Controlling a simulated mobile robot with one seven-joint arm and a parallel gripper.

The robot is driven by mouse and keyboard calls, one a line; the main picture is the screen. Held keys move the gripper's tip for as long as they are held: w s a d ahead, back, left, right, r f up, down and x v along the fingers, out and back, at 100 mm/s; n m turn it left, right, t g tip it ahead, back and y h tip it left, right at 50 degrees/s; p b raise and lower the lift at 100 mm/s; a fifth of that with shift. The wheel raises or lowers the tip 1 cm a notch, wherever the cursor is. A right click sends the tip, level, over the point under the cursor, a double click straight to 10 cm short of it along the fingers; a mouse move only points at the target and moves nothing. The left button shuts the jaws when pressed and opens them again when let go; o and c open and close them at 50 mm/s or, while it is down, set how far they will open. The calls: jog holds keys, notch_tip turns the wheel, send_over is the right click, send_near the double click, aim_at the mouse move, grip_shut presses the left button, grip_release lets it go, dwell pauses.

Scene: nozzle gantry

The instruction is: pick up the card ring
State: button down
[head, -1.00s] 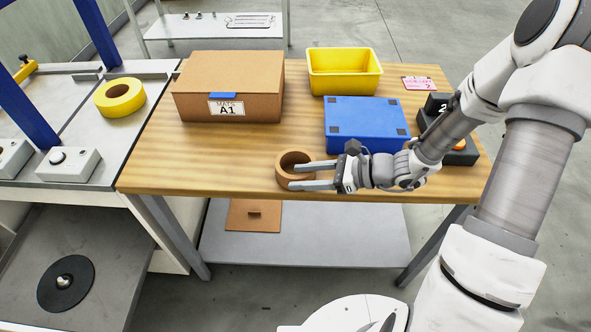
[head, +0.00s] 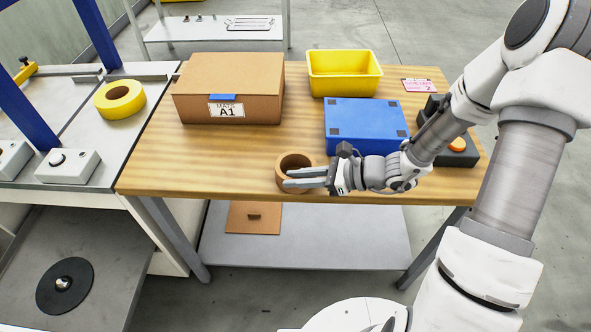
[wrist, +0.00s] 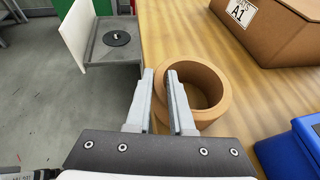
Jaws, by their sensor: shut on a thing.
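The card ring (head: 279,174), a thick brown cardboard hoop, stands on its flat end near the front edge of the wooden table. In the wrist view the ring (wrist: 218,79) is just right of centre, its opening facing up. My gripper (head: 287,177) comes from the right, its fingers reaching over the near side of the ring. In the wrist view my gripper (wrist: 160,72) has one finger outside the ring's left wall and one at its inner side, shut on that wall. I see no clear gap between ring and table.
A cardboard box marked A1 (head: 228,80), a yellow bin (head: 345,85) and a blue box (head: 366,122) stand behind on the wooden table (head: 200,160). A black device with an orange button (head: 457,145) is at right. Yellow tape (head: 103,99) lies on the left bench.

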jog(key=shift+r, duration=0.5)
jog(key=r+p, duration=0.1)
jog(key=r, duration=0.1)
jog(key=d+r, duration=0.1)
jog(key=r, duration=0.1)
jog(key=shift+w+d+p, duration=0.1)
jog(key=shift+w+p, duration=0.1)
jog(key=shift+p, duration=0.2)
jog(key=w+d+r+p, duration=0.2)
jog(key=d+r, duration=0.4)
jog(key=d, duration=0.4)
jog(key=shift+d, duration=0.15)
jog(key=shift+w, duration=0.1)
